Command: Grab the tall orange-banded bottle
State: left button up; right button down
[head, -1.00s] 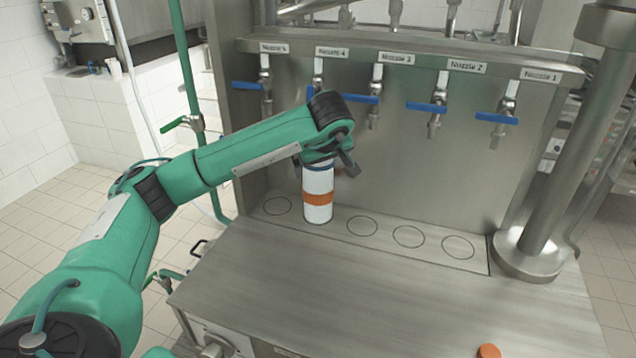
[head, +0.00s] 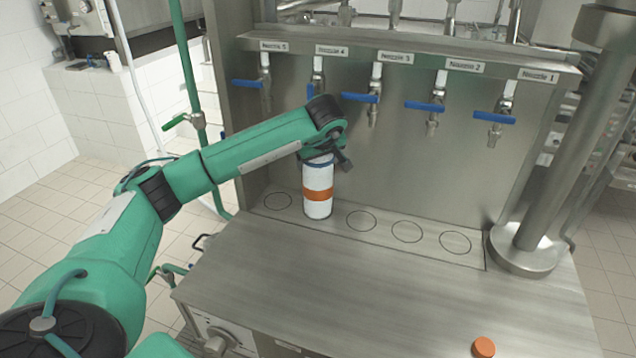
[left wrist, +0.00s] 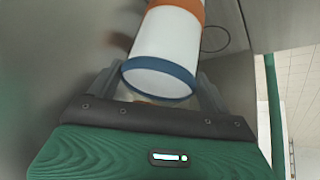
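The tall bottle (head: 318,176) is white with an orange band (head: 318,195) and a blue rim at its top. It stands upright on the counter strip below the Nozzle 4 label. My left gripper (head: 328,160) is at its top from above. In the left wrist view the bottle (left wrist: 165,50) reaches between the two fingers of the left gripper (left wrist: 162,85), which are spread on either side of its blue-rimmed end. The fingers look open, close to its sides. My right gripper is not in view.
Blue-handled nozzles (head: 360,98) hang from the steel back panel above the bottle. Empty ring marks (head: 361,220) lie to its right. An orange cap (head: 484,347) lies near the counter's front. A thick steel post (head: 565,150) stands at the right. The middle counter is clear.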

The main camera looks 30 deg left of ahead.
pick_arm(q)
jog(key=c, duration=1.1)
jog(key=shift+o, duration=0.2)
jog(key=shift+r, duration=0.1)
